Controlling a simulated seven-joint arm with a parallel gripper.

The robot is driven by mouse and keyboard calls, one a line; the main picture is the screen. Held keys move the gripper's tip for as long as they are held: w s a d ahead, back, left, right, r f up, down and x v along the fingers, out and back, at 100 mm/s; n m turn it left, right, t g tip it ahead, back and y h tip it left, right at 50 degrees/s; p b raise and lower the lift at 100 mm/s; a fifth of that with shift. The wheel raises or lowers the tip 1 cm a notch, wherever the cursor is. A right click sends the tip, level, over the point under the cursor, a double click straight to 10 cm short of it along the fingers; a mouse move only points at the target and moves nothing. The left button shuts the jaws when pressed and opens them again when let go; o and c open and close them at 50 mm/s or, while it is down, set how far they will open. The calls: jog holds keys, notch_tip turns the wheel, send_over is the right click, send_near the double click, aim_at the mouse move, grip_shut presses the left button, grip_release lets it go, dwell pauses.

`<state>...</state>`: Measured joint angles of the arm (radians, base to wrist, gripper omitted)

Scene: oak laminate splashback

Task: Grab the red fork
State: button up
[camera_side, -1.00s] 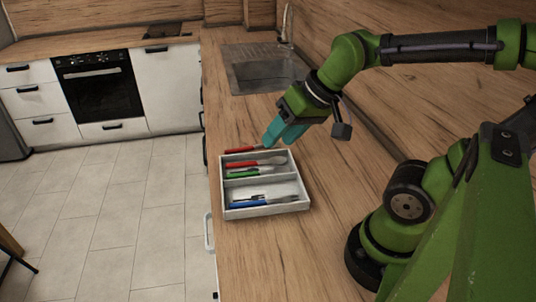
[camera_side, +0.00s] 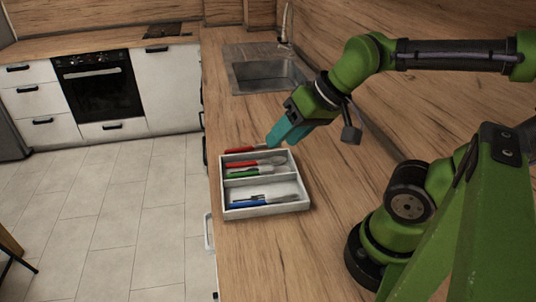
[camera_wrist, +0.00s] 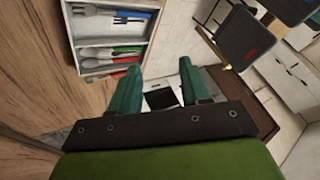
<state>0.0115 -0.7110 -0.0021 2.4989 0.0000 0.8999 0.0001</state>
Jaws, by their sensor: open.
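A red-handled utensil (camera_side: 240,149) lies along the far edge of the white cutlery tray (camera_side: 266,211), apparently just outside it. A second red-handled utensil (camera_side: 240,163) lies inside the tray's far compartment. I cannot tell for certain which one is the fork. In the wrist view, red handles show inside the tray (camera_wrist: 127,50) and at its lower edge (camera_wrist: 121,74). My gripper (camera_side: 276,139) has teal fingers and hangs above the tray's far right corner, tilted down. In the wrist view, its fingers (camera_wrist: 160,66) are apart with nothing between them, to the right of the red handles.
The tray also holds a green-handled utensil (camera_side: 236,174) and blue-handled ones (camera_side: 248,204). A sink (camera_side: 266,75) is set in the wooden counter (camera_side: 330,200) behind. The counter drops off to the tiled floor (camera_side: 110,210) on the left. Counter right of the tray is clear.

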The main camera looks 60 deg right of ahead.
jog(key=w+d+f+m+g+h, duration=0.1)
jog(key=w+d+f+m+g, duration=0.25)
jog(key=w+d+m, duration=0.6)
jog(key=m+g+h, duration=0.1)
jog(key=m+g, duration=0.2)
jog(key=m, duration=0.9)
send_over(254, 146)
notch_tip(254, 146, down, 4)
notch_tip(254, 146, down, 10)
jog(key=shift+w+a+f, duration=0.1)
jog(key=shift+w, duration=0.05)
jog(key=shift+f, duration=2.85)
grip_shut()
